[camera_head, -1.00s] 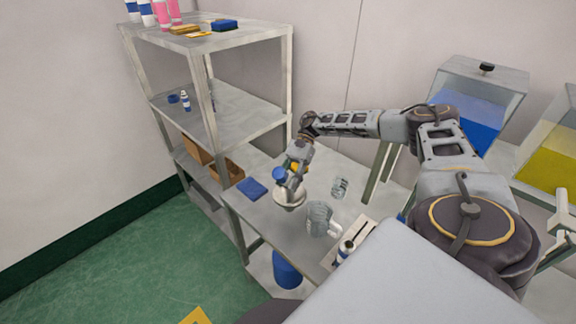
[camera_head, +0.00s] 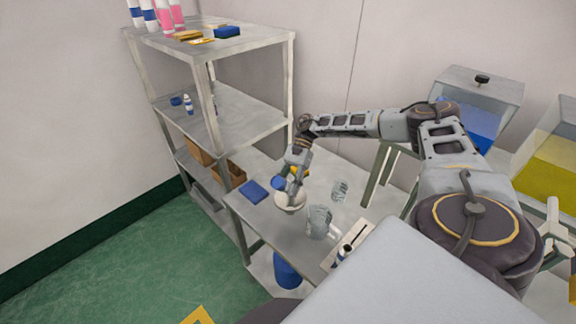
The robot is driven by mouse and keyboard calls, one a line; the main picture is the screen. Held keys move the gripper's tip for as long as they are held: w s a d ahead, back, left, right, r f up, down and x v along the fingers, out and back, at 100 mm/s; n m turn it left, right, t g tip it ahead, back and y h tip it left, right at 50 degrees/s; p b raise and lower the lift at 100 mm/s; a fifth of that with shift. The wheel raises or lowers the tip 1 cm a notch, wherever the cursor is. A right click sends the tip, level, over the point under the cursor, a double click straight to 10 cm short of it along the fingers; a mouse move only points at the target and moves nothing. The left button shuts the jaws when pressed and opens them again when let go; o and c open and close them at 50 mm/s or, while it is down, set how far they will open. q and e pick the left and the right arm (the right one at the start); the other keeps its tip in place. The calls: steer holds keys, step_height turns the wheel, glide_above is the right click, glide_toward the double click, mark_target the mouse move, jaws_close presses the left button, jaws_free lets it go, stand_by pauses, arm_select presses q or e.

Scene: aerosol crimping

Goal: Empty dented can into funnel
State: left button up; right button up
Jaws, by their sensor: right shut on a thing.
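My right gripper (camera_head: 292,186) is over the table, just above a pale, round-mouthed funnel (camera_head: 290,202). It is shut on the can, of which a blue part (camera_head: 278,183) shows on the gripper's left side. The can looks tilted, low over the funnel. Its dent and mouth are too small or hidden to make out, and I cannot tell whether it touches the rim or whether liquid flows. My left gripper is not in view.
On the metal table (camera_head: 262,215) are a clear jug (camera_head: 319,222), a clear glass vessel (camera_head: 340,190), a blue pad (camera_head: 254,191) and a white board (camera_head: 357,236). A blue bucket (camera_head: 287,271) sits below. A shelf (camera_head: 240,118) stands left; tanks (camera_head: 478,100) stand right.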

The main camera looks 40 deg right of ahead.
steer(key=shift+a+f+h, duration=0.2)
steer(key=shift+a+h, duration=0.05)
steer(key=shift+h, duration=0.45)
steer(key=shift+s+a+f+h, duration=0.1)
steer(key=shift+a+f+h, duration=0.15)
steer(key=shift+h, duration=0.75)
steer(key=shift+a+t+h, duration=0.15)
steer(key=shift+t+h, duration=0.15)
steer(key=shift+h, duration=0.1)
steer(key=shift+a+f, duration=0.1)
steer(key=shift+a+f+m+h, duration=0.2)
steer(key=shift+f+h, duration=0.05)
steer(key=shift+h, duration=0.55)
steer(key=shift+a+f+m+h, duration=0.15)
steer(key=shift+f+m+h, duration=0.05)
steer(key=shift+h, duration=0.6)
steer(key=shift+h, duration=0.3)
steer(key=shift+a+f+t+h, duration=0.15)
steer(key=shift+t+h, duration=0.1)
steer(key=shift+h, duration=0.45)
steer(key=shift+a+r+t+h, duration=0.1)
steer(key=shift+t+h, duration=0.15)
steer(key=shift+h, duration=0.45)
